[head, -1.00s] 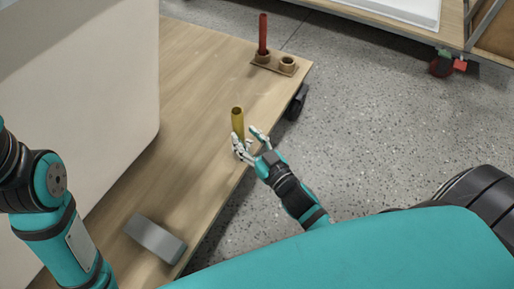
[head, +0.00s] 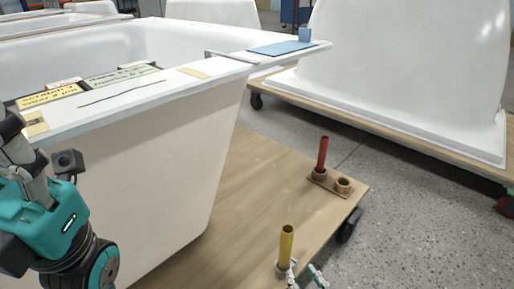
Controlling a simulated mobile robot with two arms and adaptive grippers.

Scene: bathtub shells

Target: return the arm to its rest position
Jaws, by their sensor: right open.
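My right gripper (head: 302,276) is at the bottom edge of the head view, with only its fingertips in the picture. It is open, one finger close beside the base of an upright yellow tube (head: 286,246) and the other apart from it to the right. Whether the near finger touches the tube is unclear. The rest of my right arm is out of view. My left arm (head: 55,220) is at the left edge, in front of the white tub; its jaws cannot be made out.
A red tube (head: 322,153) stands upright in a holder beside an empty ring (head: 343,186) on the wooden platform (head: 262,180). A white bathtub shell (head: 190,140) with labels on its rim fills the left. A second shell stands back right. Grey floor (head: 420,220) is clear at right.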

